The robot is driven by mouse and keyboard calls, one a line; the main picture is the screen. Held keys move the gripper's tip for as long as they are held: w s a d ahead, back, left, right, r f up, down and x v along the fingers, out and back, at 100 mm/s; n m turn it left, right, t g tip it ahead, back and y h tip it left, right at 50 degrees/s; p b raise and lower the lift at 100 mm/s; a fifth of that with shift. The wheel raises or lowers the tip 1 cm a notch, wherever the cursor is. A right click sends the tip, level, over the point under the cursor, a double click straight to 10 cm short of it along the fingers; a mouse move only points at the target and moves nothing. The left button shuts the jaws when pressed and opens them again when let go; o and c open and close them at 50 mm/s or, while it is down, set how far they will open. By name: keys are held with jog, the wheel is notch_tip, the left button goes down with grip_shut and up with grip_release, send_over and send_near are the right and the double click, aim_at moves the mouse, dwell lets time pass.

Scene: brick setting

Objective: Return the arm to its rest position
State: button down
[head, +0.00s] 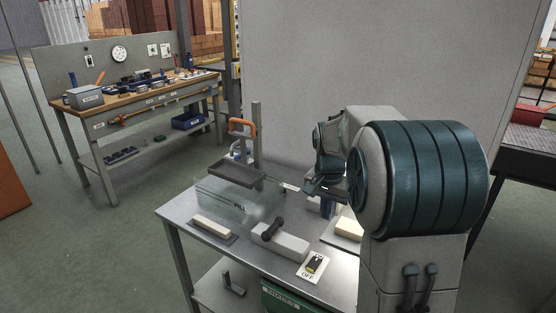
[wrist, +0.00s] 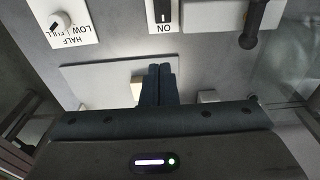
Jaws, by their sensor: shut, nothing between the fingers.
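My gripper shows in the wrist view with its two dark fingers (wrist: 159,70) pressed together and nothing between them. They point over a light plate (wrist: 95,76) with a cream block (wrist: 137,88) partly hidden beside the fingers. In the head view my arm (head: 420,180) reaches out over the metal table (head: 185,211), bent at the middle. I cannot tell the exact height of the fingertips above the plate.
A grey box with a black lever (head: 275,240), a switch plate (head: 313,266), a pale bar (head: 211,225) and a clear guard (head: 238,205) crowd the table. A dial (wrist: 62,22) shows in the wrist view. A workbench (head: 150,100) stands back left; floor between is clear.

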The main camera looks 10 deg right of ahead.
jog(key=s+a+r+n+t+p, duration=0.1)
jog(key=s+a+n, duration=0.3)
jog(key=s, duration=0.7)
jog(key=s+a+r+n+t+p, duration=0.1)
jog(key=s+a+n, duration=0.3)
jog(key=s, duration=0.7)
jog(key=shift+s+a+r+y+p, duration=0.3)
jog(key=shift+a+y, duration=0.1)
jog(key=shift+a, duration=0.15)
